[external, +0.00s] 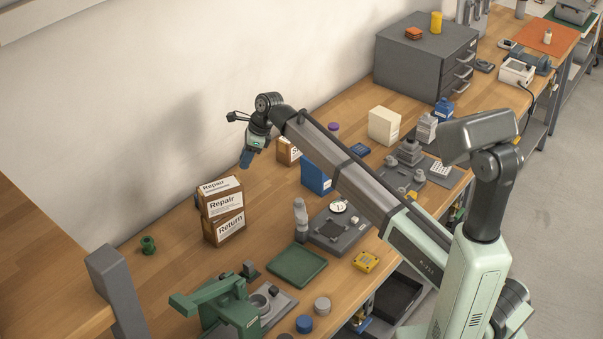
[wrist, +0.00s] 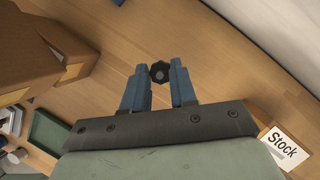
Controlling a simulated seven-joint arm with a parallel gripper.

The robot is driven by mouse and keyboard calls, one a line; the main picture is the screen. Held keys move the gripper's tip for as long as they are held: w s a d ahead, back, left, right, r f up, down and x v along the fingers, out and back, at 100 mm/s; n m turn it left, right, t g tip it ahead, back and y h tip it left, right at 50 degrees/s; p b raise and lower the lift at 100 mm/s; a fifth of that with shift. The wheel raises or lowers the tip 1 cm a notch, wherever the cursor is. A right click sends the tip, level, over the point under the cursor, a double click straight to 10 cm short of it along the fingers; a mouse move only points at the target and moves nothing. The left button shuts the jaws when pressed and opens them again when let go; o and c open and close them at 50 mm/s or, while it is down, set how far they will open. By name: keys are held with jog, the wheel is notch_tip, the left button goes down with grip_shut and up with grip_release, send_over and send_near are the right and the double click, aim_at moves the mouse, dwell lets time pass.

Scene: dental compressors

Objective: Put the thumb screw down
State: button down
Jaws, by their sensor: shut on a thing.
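The thumb screw (wrist: 160,73) is a small dark knob with a lobed rim and a lighter centre. It sits between the blue fingertips of my gripper (wrist: 160,76) in the wrist view. The fingers are shut on it. In the external view my gripper (external: 246,158) hangs in the air above the back of the bench, near the wall and to the right of the stacked Repair and Return boxes. The thumb screw cannot be made out in the external view.
The Return box (external: 224,228) carries Repair boxes (external: 221,201) left of my gripper. A Stock box (wrist: 284,147) is at the wrist view's lower right. A green tray (external: 297,265) lies nearer the bench front. Bare wood (wrist: 225,65) shows below the fingers.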

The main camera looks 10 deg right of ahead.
jog(key=shift+r, duration=0.7)
notch_tip(320, 180, up, 4)
jog(key=shift+f, duration=0.1)
jog(key=w+d+m, duration=0.1)
jog(key=w+d, duration=0.3)
jog(key=d, duration=1.1)
jog(key=w+d+m, duration=0.1)
jog(key=w+d, duration=0.3)
jog(key=d, duration=1.1)
jog(key=shift+t, duration=0.5)
jog(key=shift+d+f, duration=0.2)
jog(key=shift+f, duration=3.5)
jog(key=shift+d+f, duration=0.15)
jog(key=shift+f, duration=3.5)
jog(key=shift+f, duration=0.15)
jog(key=c, duration=0.9)
grip_release()
